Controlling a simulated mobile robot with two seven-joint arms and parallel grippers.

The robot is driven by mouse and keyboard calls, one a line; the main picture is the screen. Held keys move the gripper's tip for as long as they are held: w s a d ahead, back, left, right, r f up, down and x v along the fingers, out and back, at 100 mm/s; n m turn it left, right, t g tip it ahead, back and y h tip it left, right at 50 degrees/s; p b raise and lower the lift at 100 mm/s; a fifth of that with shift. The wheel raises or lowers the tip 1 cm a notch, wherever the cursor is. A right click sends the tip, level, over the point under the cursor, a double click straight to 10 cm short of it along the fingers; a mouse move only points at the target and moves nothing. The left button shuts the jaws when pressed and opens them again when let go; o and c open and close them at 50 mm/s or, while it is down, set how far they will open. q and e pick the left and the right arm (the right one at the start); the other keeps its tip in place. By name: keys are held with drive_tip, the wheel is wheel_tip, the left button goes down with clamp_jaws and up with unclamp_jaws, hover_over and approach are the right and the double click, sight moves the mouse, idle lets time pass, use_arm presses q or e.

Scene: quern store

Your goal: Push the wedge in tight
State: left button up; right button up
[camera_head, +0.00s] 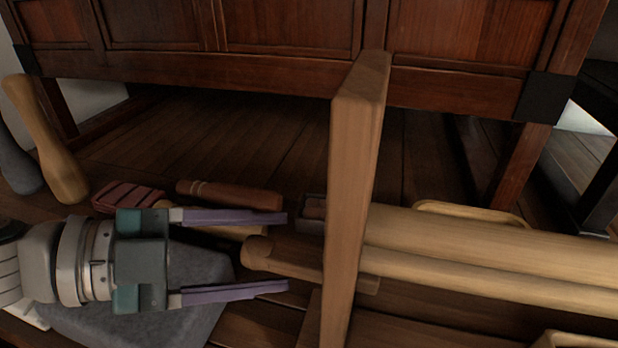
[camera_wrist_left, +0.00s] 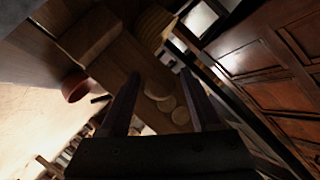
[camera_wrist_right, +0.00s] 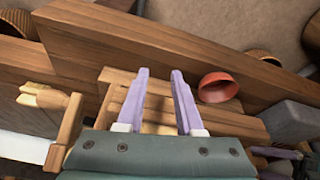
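My left gripper (camera_head: 288,253) comes in from the left in the head view, its purple fingers spread. A brown wooden piece with a rounded end (camera_head: 258,254) lies between and beyond the fingers, apart from them as far as I can see; it may be the wedge, but I cannot tell for sure. It runs toward an upright wooden board (camera_head: 350,190), which hides part of it. In the left wrist view my left gripper (camera_wrist_left: 161,74) is open and empty. My right gripper shows only in the right wrist view (camera_wrist_right: 161,75), fingers apart and empty, over wooden slats.
Long pale poles (camera_head: 490,255) lie right of the board. A dark wooden cabinet (camera_head: 290,25) stands behind. A reddish-brown handle-like piece (camera_head: 230,195) and a grey block (camera_head: 195,270) lie near my left gripper. A red bowl (camera_wrist_right: 217,87) sits beside my right gripper.

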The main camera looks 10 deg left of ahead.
use_arm(q)
clamp_jaws()
drive_tip(key=shift+d+r, duration=0.1)
drive_tip(key=shift+r, duration=0.05)
idle(1.0)
